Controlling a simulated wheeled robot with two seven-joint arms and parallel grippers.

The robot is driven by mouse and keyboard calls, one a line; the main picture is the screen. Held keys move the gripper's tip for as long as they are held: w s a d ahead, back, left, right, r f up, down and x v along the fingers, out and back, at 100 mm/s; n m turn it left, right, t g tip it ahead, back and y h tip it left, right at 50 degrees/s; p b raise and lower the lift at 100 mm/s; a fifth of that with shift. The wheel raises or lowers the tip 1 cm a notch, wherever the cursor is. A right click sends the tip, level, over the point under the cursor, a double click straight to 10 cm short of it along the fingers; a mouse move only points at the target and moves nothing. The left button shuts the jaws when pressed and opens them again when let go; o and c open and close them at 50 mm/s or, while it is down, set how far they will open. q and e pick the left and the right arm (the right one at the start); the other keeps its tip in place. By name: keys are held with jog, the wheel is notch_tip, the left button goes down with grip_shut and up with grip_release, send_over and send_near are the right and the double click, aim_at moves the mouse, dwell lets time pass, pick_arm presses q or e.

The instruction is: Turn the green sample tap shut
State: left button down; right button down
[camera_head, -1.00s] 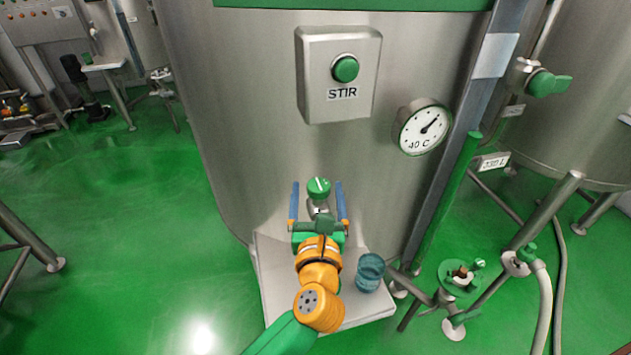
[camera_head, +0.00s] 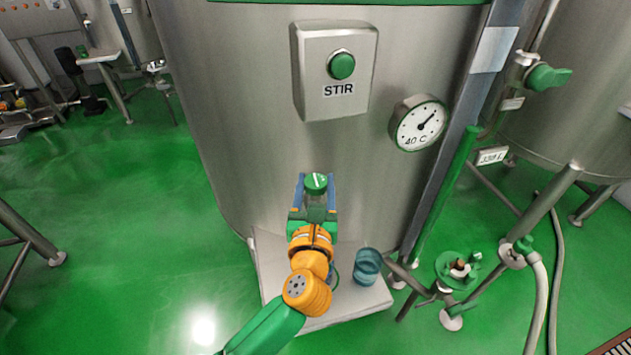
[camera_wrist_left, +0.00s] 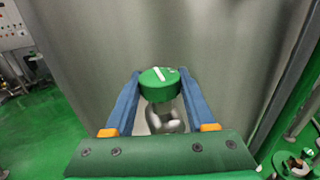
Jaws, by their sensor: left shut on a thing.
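The green sample tap (camera_head: 316,183) is a round knob with a white line on top, on a metal spout at the front of the steel tank. In the left wrist view the knob (camera_wrist_left: 160,84) sits between the two blue fingers, with the metal spout below it. My left gripper (camera_head: 315,182) is shut on the knob, one finger on each side; it also shows in the left wrist view (camera_wrist_left: 161,80). The white line on the knob runs slantwise in the left wrist view. My right gripper is not in view.
A blue glass (camera_head: 367,267) stands on the pale shelf (camera_head: 345,305) below the tap, right of my left arm. A STIR button box (camera_head: 335,72) and a dial (camera_head: 419,123) are on the tank above. Pipes and a green valve stand at right.

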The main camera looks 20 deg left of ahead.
pick_arm(q)
jog(key=m+h+p, duration=0.2)
jog(key=h, duration=0.1)
jog(key=shift+a+r+t, duration=0.1)
jog(key=shift+r+t, duration=0.2)
jog(key=m+h+p, duration=0.2)
jog(key=m+h, duration=0.1)
jog(key=h, duration=0.1)
jog(key=shift+f+h, duration=0.1)
jog(key=shift+h, duration=0.3)
jog(key=shift+f+m+g+h+p, duration=0.1)
jog(key=shift+m+g+h+p, duration=0.3)
jog(key=shift+m+h, duration=0.65)
jog(key=m+g+h, duration=0.1)
jog(key=h, duration=0.2)
jog(key=shift+f+m, duration=0.15)
jog(key=shift+m, duration=0.1)
jog(key=shift+w+m+g+h+b, duration=0.1)
jog(key=shift+m+g+h+b, duration=0.3)
jog(key=shift+g+h+b, duration=0.2)
jog(key=m+g+h+b, duration=0.3)
jog(key=b, duration=0.1)
jog(key=m+g+h+b, duration=0.3)
jog(key=g+b, duration=0.1)
jog(key=shift+f+h, duration=0.2)
jog(key=shift+h, duration=0.15)
jog(key=shift+r+m+g+h+b, duration=0.25)
jog(key=shift+m+g+h+b, duration=0.25)
jog(key=shift+m+g+b, duration=0.65)
